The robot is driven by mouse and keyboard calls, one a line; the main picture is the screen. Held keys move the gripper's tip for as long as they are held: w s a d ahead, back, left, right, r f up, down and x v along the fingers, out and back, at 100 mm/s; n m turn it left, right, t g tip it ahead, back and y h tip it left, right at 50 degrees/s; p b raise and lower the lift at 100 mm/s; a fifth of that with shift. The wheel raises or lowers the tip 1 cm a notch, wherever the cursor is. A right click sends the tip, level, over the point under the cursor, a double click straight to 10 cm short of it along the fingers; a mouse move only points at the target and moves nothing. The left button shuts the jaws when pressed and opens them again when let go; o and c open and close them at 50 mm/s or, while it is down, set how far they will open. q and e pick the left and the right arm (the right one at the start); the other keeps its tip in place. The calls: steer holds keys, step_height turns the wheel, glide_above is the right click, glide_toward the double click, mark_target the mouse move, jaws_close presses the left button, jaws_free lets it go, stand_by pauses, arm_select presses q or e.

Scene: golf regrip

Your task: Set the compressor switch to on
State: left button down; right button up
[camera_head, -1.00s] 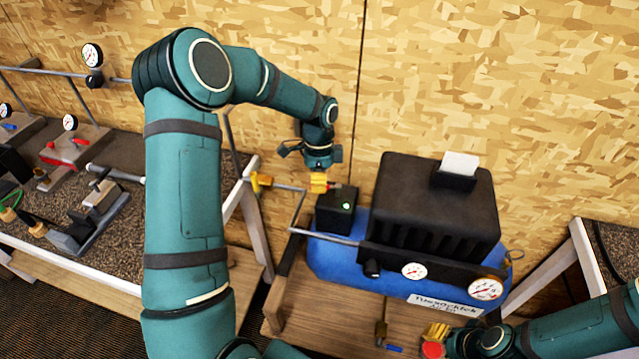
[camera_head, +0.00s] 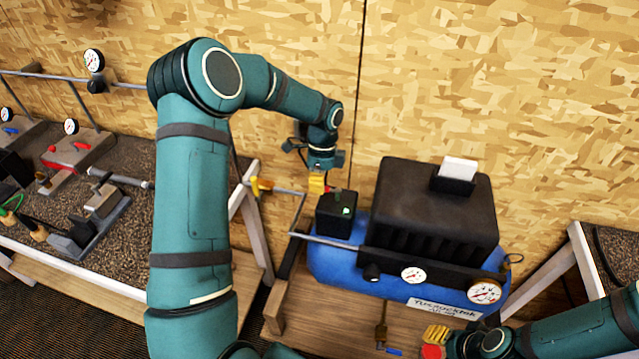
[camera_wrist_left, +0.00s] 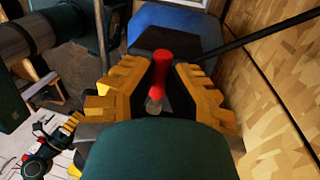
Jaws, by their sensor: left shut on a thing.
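The compressor has a black housing (camera_head: 430,215) on a blue tank (camera_head: 335,268). A small black switch box (camera_head: 337,215) with a lit green lamp (camera_head: 346,211) stands at its left end. My left gripper (camera_head: 317,184) points down at the top left of this box. In the left wrist view a red lever (camera_wrist_left: 162,75) with a dull metal tip lies between the yellow fingers of the left gripper (camera_wrist_left: 158,95), which is shut on it. Its exact setting cannot be read. My right gripper (camera_head: 436,334) is low at the right, by the tank's front; its jaw opening is unclear.
Two dial gauges, one small (camera_head: 413,275) and one larger (camera_head: 485,292), sit on the compressor's front. A blue-handled valve (camera_head: 388,350) hangs below. A yellow-handled valve (camera_head: 258,186) is on the pipe left of the gripper. A workbench (camera_head: 130,225) stands at the left.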

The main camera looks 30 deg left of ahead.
arm_select(q)
steer(key=c, duration=0.9)
jaws_free()
steer(key=shift+s+f, duration=0.1)
steer(key=shift+f, duration=0.1)
steer(key=shift+r, duration=0.1)
steer(key=shift+w+r, duration=0.25)
steer(key=shift+r, duration=0.2)
steer(key=r, duration=0.3)
steer(key=w+r, duration=0.1)
steer(key=r, duration=0.3)
steer(key=w+r, duration=0.1)
steer(key=r, duration=0.2)
steer(key=shift+a+r, duration=0.25)
steer(key=shift+r, duration=0.15)
